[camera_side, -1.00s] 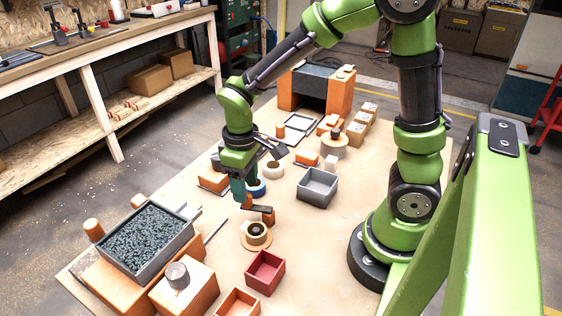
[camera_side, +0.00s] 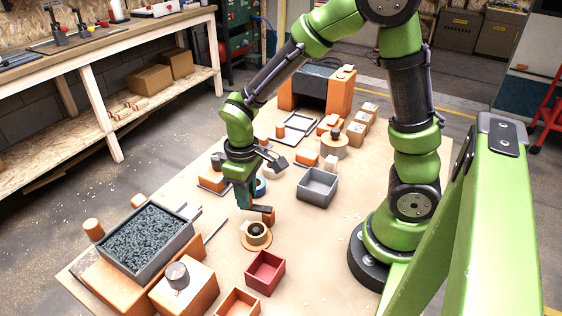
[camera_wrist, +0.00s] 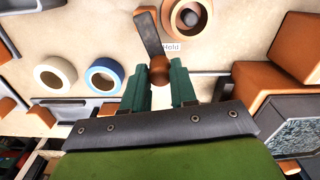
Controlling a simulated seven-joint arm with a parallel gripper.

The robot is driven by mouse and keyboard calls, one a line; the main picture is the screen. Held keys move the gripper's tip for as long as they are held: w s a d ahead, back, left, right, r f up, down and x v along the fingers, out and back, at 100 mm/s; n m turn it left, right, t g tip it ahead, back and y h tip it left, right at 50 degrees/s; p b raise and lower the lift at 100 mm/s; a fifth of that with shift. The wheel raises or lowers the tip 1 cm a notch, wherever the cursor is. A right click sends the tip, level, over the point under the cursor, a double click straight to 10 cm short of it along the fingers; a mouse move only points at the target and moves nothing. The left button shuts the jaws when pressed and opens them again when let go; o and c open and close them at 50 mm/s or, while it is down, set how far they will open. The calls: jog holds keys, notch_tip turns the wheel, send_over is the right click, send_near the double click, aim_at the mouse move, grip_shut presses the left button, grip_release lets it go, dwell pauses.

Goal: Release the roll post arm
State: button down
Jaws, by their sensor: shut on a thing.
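The roll post arm is a dark flat bar (camera_wrist: 150,35) with a round brown knob (camera_wrist: 160,72) at its near end. My gripper (camera_wrist: 163,68) is shut with its teal fingers on either side of the knob. A pale roll with a dark core (camera_side: 256,235) lies in front of the bar. It also shows in the wrist view (camera_wrist: 206,18). The fingers partly hide the knob.
A red open box (camera_side: 265,272) stands in front and a grey tray (camera_side: 317,187) to the right. A grey bin of granules (camera_side: 145,240) sits at the left. A blue-rimmed roll (camera_wrist: 103,75) and a white roll (camera_wrist: 54,76) lie nearby.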

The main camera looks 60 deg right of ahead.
jog(key=shift+w+d+m, duration=0.1)
jog(key=shift+d+m, duration=0.3)
jog(key=shift+m, duration=0.6)
jog(key=shift+w+d+m, duration=0.1)
jog(key=shift+d+m, duration=0.3)
jog(key=shift+m, duration=0.6)
jog(key=c, duration=0.9)
grip_release()
jog(key=shift+r, duration=0.1)
notch_tip(320, 180, up, 17)
jog(key=shift+f, duration=0.1)
